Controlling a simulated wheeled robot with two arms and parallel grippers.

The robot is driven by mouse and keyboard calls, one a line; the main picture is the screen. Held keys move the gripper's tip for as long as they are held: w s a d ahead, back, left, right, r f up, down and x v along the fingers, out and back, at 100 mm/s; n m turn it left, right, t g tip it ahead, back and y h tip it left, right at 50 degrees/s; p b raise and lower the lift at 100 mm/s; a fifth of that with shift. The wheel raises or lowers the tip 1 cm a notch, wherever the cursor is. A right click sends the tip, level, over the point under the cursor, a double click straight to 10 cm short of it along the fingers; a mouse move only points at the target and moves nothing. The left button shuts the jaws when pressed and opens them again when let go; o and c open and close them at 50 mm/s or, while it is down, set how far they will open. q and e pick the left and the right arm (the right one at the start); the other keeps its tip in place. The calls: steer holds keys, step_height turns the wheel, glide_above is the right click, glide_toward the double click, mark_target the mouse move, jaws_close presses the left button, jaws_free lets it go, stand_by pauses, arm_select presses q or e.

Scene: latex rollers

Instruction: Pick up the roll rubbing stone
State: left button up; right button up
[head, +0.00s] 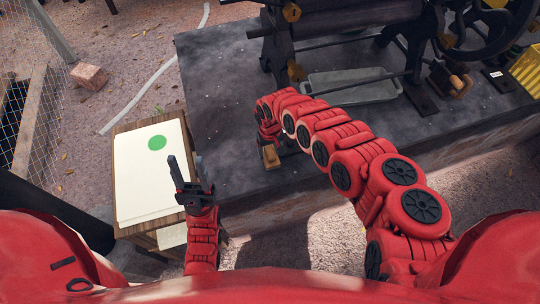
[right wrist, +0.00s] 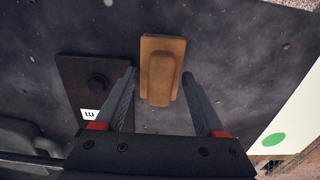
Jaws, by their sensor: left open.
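The roll rubbing stone, a small tan-brown block with a raised middle, lies on the dark table in the right wrist view (right wrist: 162,68). It also shows in the head view (head: 270,157), near the table's front edge. My right gripper (right wrist: 158,73) is open, with its fingertips to either side of the stone's near half in the picture. I cannot tell their height above the table. In the head view my right arm hides most of that gripper. My left gripper (head: 187,167) is open and empty, in front of the wooden stand.
A dark plate with a round knob (right wrist: 95,85) and a white label lies left of the stone. A roller machine (head: 350,20) and a grey tray (head: 350,87) are further back. A white board with a green dot (head: 145,185) tops the wooden stand on the left.

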mark_target(272, 151)
jaws_close()
steer(key=shift+r, duration=0.1)
stand_by(0.4)
steer(key=shift+w+r+b, duration=0.1)
steer(key=shift+r+b, duration=0.3)
steer(key=shift+r, duration=0.35)
steer(key=shift+d+r+b, duration=0.15)
steer(key=shift+r+b, duration=0.05)
steer(key=shift+r, duration=0.3)
steer(key=shift+d+r+b, duration=0.15)
steer(key=shift+r+b, duration=0.05)
steer(key=shift+r, duration=0.3)
steer(key=s+d+r+p, duration=0.1)
steer(key=s+d+p, duration=0.4)
steer(key=d, duration=0.8)
steer(key=shift+s+d+r+p, duration=0.2)
steer(key=shift+s+p, duration=0.1)
steer(key=shift+s, duration=1.2)
